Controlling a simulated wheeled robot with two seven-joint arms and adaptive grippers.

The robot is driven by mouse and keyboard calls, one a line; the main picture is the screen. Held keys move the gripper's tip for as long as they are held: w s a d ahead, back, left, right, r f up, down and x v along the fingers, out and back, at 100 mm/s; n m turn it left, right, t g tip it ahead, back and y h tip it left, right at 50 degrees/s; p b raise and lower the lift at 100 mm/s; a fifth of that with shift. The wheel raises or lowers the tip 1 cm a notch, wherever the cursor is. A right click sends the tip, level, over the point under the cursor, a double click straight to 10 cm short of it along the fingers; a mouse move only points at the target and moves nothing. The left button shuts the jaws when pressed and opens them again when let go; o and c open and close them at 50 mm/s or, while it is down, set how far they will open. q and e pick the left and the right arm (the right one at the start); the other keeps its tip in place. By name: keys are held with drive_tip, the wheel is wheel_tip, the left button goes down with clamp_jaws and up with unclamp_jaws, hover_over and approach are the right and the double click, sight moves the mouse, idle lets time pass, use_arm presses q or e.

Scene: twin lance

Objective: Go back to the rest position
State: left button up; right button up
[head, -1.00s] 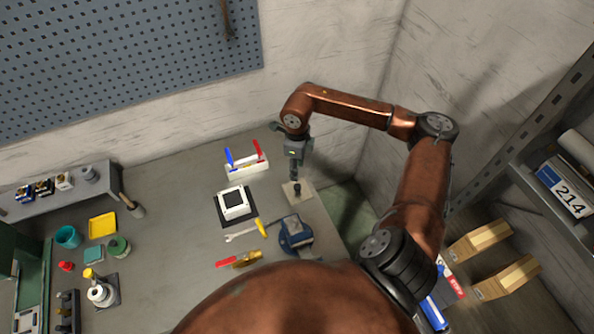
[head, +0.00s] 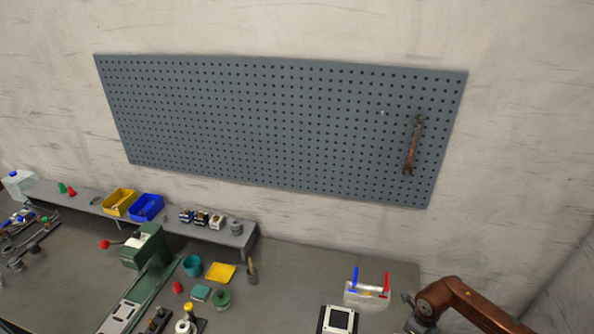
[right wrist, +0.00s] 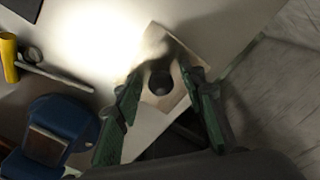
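My right arm (head: 465,306) shows at the bottom right of the head view, with its gripper mostly below the picture edge. In the right wrist view my right gripper (right wrist: 166,100) is open, its two green fingers spread apart. A dark round-topped piece (right wrist: 160,84) stands between and beyond the fingers, on a light square plate (right wrist: 152,42). I cannot tell how far the fingertips are from it. Nothing is visibly gripped. My left gripper is in neither view.
In the right wrist view a blue vise (right wrist: 62,118) is close on the left, and the bench edge runs on the right. In the head view a white tool caddy (head: 367,296) stands near my right arm. A pegboard (head: 280,125) hangs on the wall; a green machine (head: 148,250) stands left.

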wheel_tip(320, 180, up, 3)
drive_tip(key=shift+f, duration=0.1)
drive_tip(key=shift+s+a+r, duration=0.1)
drive_tip(key=shift+a+r, duration=0.15)
drive_tip(key=shift+r, duration=0.2)
drive_tip(key=shift+f, duration=0.1)
